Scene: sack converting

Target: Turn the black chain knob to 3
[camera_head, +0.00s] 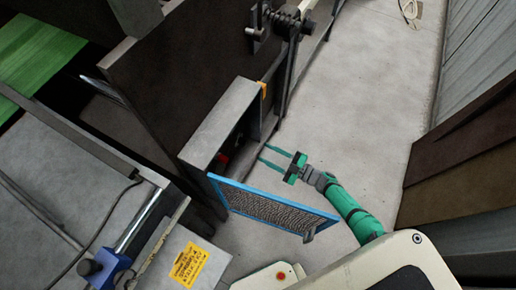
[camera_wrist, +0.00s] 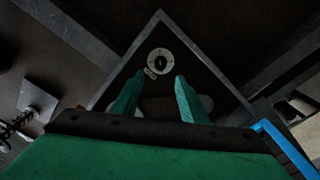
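In the wrist view a black knob (camera_wrist: 160,63) sits at the centre of a round pale dial, inside a dark box-like recess. The dial's markings are too small to read. My gripper (camera_wrist: 156,82) points at it from the near side, its two green fingers apart with nothing between them. The fingertips appear short of the knob, just below it in the picture. In the head view my gripper (camera_head: 266,156) is at the mouth of the grey box (camera_head: 208,137); the knob is hidden there. A red part (camera_head: 223,161) shows inside the box.
A blue-framed mesh door (camera_head: 272,208) stands open below the box, close to my arm. In the wrist view its blue edge (camera_wrist: 280,140) is at the lower right. Clear floor (camera_head: 365,100) lies to the right.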

